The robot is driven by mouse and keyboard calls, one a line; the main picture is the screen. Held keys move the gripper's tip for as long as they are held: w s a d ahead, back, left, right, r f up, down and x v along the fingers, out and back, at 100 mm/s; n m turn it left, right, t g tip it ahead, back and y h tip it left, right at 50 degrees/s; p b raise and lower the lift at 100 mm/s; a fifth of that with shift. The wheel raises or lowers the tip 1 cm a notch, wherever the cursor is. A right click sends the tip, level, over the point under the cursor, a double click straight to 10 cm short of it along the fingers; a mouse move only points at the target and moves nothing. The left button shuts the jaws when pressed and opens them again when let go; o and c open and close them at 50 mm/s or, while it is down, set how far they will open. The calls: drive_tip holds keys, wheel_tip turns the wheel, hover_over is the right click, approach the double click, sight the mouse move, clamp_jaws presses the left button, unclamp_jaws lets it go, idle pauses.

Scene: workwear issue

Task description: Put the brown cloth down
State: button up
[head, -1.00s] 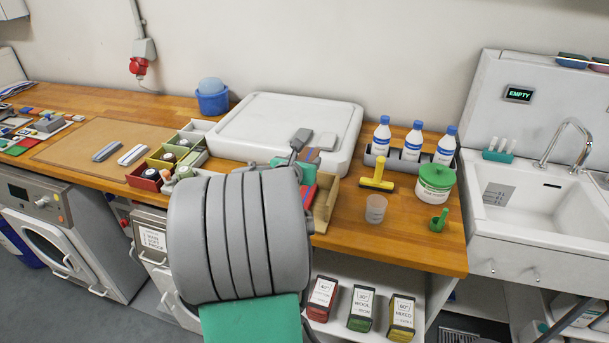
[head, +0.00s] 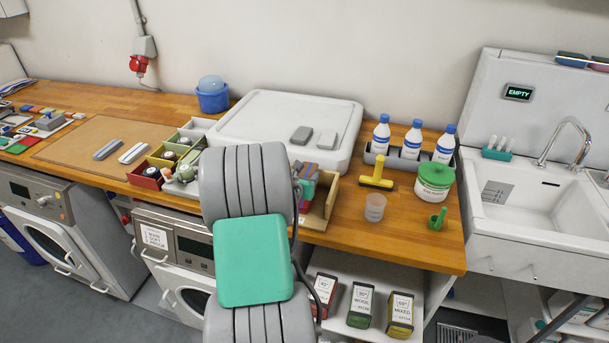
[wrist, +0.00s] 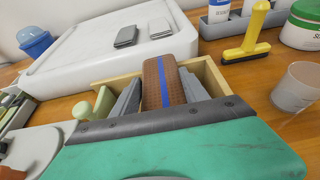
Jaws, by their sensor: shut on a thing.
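The brown cloth (wrist: 152,84), a rolled or folded piece with a blue stripe, shows in the middle of the wrist view. My gripper (wrist: 158,92) is shut on it, with a grey finger on either side. Cloth and fingers are over or in a wooden box (wrist: 215,79); whether the cloth touches the bottom is hidden. In the head view the box (head: 327,207) stands at the counter's front edge, with coloured folded pieces (head: 307,185) showing in it.
A white tray (head: 255,112) with two grey blocks lies behind the box. To the right are a yellow-handled tool (head: 377,176), a clear cup (head: 375,208), a green-lidded tub (head: 434,183) and white bottles (head: 413,140). Small bins (head: 150,175) stand left.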

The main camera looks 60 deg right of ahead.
drive_tip(key=shift+f, duration=0.3)
drive_tip(key=o, duration=1.5)
drive_tip(key=shift+r, duration=0.15)
